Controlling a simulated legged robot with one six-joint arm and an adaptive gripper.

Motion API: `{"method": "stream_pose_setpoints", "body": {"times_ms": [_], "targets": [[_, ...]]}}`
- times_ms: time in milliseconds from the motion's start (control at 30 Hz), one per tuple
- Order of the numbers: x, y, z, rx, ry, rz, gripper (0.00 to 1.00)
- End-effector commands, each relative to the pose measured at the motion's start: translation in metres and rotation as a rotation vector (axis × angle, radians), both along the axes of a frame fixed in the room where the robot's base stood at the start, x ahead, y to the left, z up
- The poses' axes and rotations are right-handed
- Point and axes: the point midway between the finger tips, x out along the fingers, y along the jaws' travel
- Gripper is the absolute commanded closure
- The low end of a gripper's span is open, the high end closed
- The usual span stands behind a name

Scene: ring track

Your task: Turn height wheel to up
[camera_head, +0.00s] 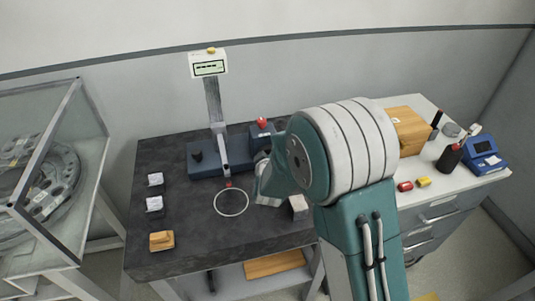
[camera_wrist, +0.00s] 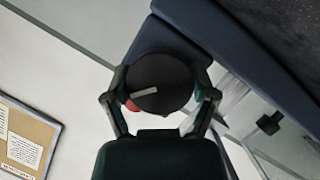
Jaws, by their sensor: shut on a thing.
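The height wheel (camera_wrist: 160,82) is a round black knob with a pale bar mark, on the side of the dark blue device (camera_wrist: 210,25). In the wrist view the mark lies nearly level, its right end slightly higher. My gripper (camera_wrist: 162,92) has one finger on each side of the wheel and is shut on it. In the head view the device (camera_head: 203,172) is a blue base with a grey post (camera_head: 214,105) and a display (camera_head: 209,67) on top. My arm hides the wheel there. The display's text is too small to read.
A white ring (camera_head: 231,203) lies on the dark table in front of the device. Small pads (camera_head: 154,204) stand at the table's left. A glass-sided case (camera_head: 45,160) is at far left. A wooden box (camera_head: 408,130) and a blue instrument (camera_head: 482,153) are on the right counter.

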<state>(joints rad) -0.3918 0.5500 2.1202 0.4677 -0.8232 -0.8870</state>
Motion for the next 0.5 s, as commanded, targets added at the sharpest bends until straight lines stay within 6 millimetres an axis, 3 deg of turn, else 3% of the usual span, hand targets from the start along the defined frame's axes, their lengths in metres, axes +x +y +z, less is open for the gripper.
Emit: {"method": "stream_pose_setpoints", "body": {"times_ms": [500], "targets": [[-0.0001,0.0026,-0.001,-0.442,-0.125,0.008,0.73]]}}
